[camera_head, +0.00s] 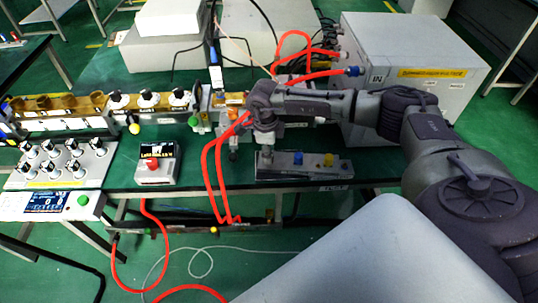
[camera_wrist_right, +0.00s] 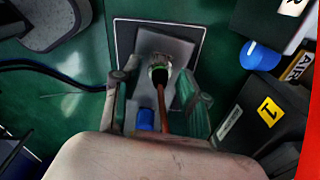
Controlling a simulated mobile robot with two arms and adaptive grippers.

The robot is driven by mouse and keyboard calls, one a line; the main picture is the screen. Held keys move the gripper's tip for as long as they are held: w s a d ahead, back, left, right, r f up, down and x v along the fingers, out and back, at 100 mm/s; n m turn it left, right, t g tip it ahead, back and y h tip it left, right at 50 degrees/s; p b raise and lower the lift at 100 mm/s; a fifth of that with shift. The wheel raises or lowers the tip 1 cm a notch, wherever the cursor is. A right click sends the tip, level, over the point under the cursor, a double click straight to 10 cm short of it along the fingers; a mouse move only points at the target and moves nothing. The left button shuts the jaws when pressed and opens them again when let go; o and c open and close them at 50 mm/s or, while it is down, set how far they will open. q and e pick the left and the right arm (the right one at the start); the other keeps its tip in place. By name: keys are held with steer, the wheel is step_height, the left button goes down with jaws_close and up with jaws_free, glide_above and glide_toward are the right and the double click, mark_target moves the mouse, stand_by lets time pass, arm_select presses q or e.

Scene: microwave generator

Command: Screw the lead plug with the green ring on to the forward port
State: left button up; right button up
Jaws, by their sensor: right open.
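The lead plug with the green ring (camera_wrist_right: 160,72) shows in the right wrist view, over a grey plate (camera_wrist_right: 178,48), with its reddish lead running down toward my gripper. My right gripper (camera_wrist_right: 160,100) is open, with one finger on each side of the lead; I see no finger closed on the plug. In the head view my right gripper (camera_head: 248,128) hangs over the table beside red cables, and the plug is hidden or too small to tell. I cannot tell which fitting is the forward port. My left gripper is not in view.
A white cabinet (camera_head: 415,85) marked IN stands at the back right, with a blue connector (camera_head: 353,70) and red hose. A small box with blue and yellow buttons (camera_head: 300,165) sits close to my gripper. Control panels (camera_head: 60,165) fill the table's left.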

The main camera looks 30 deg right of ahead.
jaws_close()
steer(key=shift+r, duration=0.15)
stand_by(0.4)
steer(key=shift+a+r+p, duration=0.2)
steer(key=shift+r+p, duration=1.75)
steer(key=shift+r, duration=0.9)
steer(key=shift+r, duration=0.15)
steer(key=shift+a+r+p, duration=0.15)
steer(key=shift+r+p, duration=1.15)
steer(key=shift+r, duration=0.65)
steer(key=shift+s, duration=0.1)
steer(key=shift+a, duration=0.1)
